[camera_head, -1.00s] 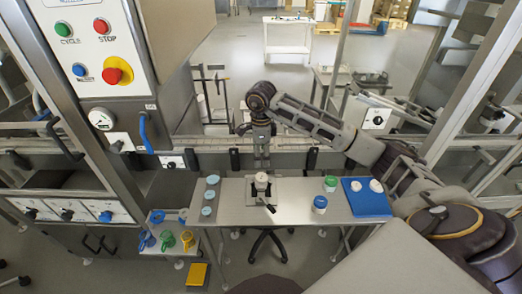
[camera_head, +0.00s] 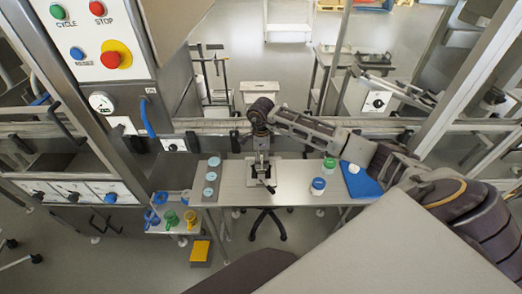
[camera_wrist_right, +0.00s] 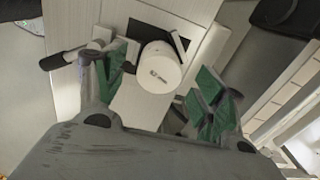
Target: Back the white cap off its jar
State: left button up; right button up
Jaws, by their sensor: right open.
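The white cap (camera_wrist_right: 158,74) shows from above in the right wrist view, on its jar in the dark clamp fixture. The fixture (camera_head: 266,184) stands on the bench in the head view, where my gripper mostly hides the cap and jar. My right gripper (camera_head: 262,166) points down over the fixture. In the wrist view its green-padded fingers (camera_wrist_right: 160,88) are spread, one on each side of the cap, with gaps showing. Whether they are level with the cap is hard to tell. My left gripper is not in view.
On the bench, a grey strip (camera_head: 208,184) holds round light-blue lids at the left. A blue-lidded jar (camera_head: 318,184) and a green-lidded jar (camera_head: 329,165) stand right of the fixture. A blue mat (camera_head: 364,184) with a white round piece lies farther right. The machine panel (camera_head: 95,45) rises at left.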

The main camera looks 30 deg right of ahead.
jog(key=shift+f, duration=0.45)
jog(key=shift+c, duration=0.2)
jog(key=c, duration=1)
jog(key=shift+n, duration=0.3)
jog(key=shift+n+b, duration=1.75)
jog(key=shift+n, duration=0.45)
jog(key=shift+n+b, duration=0.35)
jog(key=shift+n, duration=0.25)
